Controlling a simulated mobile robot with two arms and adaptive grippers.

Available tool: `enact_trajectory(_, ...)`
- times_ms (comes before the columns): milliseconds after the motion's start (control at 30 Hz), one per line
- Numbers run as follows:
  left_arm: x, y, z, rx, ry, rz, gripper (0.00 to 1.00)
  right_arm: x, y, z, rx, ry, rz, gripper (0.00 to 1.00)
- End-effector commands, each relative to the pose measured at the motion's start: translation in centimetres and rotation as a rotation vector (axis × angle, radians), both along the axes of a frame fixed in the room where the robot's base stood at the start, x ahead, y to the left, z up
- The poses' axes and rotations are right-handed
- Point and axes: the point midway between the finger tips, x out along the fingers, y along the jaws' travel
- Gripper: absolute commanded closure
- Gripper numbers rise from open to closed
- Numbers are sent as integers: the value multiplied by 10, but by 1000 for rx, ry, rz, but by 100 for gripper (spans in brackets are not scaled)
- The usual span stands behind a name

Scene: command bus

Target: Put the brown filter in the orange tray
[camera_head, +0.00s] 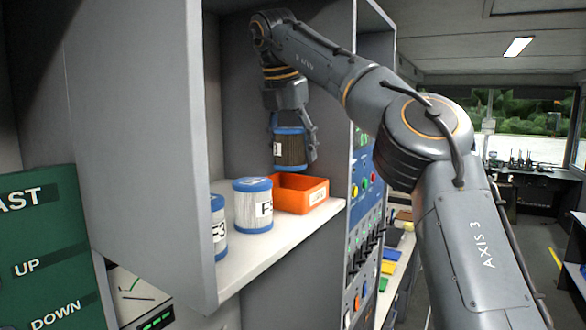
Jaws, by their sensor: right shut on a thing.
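The brown filter (290,150), a cylinder with blue rims, is held upright in my right gripper (292,148). The gripper points down and is shut on the filter's sides. The filter is above the orange tray (313,197), over its back left part, with its lower edge close to the tray's rim. Most of the tray's inside is hidden from this angle. My left gripper is not in view.
Two white filters with blue rims stand on the shelf (287,237) left of the tray: one nearer the tray (253,207) and one farther left (218,232), partly hidden by the grey cabinet wall (140,130). A control panel (362,200) with buttons is right of the shelf.

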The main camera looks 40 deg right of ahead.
Motion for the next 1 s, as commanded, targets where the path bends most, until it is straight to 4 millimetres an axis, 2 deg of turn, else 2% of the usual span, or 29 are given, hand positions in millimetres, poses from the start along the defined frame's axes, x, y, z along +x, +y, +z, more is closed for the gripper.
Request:
enact_trajectory(167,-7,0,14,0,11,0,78,16,-13,2,4,1,-2,73)
enact_trajectory(300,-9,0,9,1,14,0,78,15,-14,-15,2,4,2,73)
enact_trajectory(667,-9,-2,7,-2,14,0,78,15,-13,-40,2,1,0,73)
enact_trajectory(867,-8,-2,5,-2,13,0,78,15,-13,-66,2,1,2,73)
enact_trajectory(900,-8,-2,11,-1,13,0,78,16,-14,-65,3,2,1,73)
enact_trajectory(1000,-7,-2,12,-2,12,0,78,18,-15,-69,1,-1,0,73)
